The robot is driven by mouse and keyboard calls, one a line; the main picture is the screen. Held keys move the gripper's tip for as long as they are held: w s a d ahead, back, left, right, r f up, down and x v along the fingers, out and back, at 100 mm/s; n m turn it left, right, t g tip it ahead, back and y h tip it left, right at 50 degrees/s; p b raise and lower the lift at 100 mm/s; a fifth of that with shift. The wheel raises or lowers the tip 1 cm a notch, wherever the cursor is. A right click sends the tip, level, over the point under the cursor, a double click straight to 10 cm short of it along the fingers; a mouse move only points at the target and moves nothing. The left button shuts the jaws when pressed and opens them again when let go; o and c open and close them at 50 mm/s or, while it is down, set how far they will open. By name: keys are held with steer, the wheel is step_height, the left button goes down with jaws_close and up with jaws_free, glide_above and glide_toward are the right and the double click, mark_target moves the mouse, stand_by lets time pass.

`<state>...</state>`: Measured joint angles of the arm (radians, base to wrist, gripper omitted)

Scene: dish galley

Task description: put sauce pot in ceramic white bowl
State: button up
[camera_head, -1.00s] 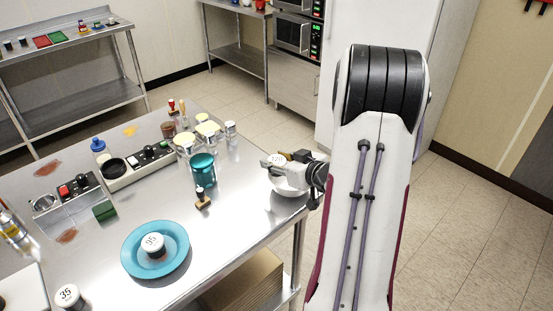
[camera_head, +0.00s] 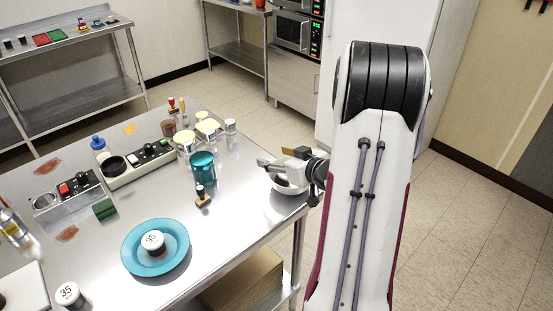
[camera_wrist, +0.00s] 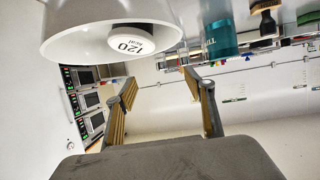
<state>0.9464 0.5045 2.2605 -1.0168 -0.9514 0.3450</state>
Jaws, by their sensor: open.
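The ceramic white bowl (camera_head: 288,190) stands at the right edge of the steel table, partly hidden behind my gripper (camera_head: 279,160). In the wrist view the bowl (camera_wrist: 72,14) fills the upper left. A sauce pot with a white lid marked 120 (camera_wrist: 130,44) shows inside the bowl's rim, apart from the fingers. My gripper (camera_wrist: 163,88) is open, with nothing between its fingers, close beside the bowl in the wrist view and above it in the head view. The head view does not show the pot inside the bowl.
Another pot (camera_head: 153,241) sits on a teal plate (camera_head: 133,262), and one marked 35 (camera_head: 67,294) stands front left. A teal jar (camera_head: 203,166), a wooden-handled stamp (camera_head: 202,197) and several yellow-lidded jars stand left of the bowl. The table between plate and bowl is clear.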

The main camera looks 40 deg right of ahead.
steer(key=shift+r, duration=0.35)
steer(key=v, duration=1.2)
steer(key=shift+f, duration=0.1)
stand_by(0.4)
steer(key=w+a+r+g+h, duration=0.2)
steer(key=a+r+g+h, duration=0.2)
steer(key=a+r, duration=0.45)
steer(key=s+a+g+y, duration=0.2)
steer(key=s+a, duration=0.5)
steer(key=a, duration=0.5)
steer(key=s+a+n+g+y, duration=0.1)
steer(key=s+a+y, duration=0.2)
steer(key=s+a, duration=0.5)
steer(key=a, duration=0.4)
steer(key=shift+s+f+g, duration=0.25)
steer(key=shift+s+g, duration=0.05)
steer(key=shift+g, duration=0.1)
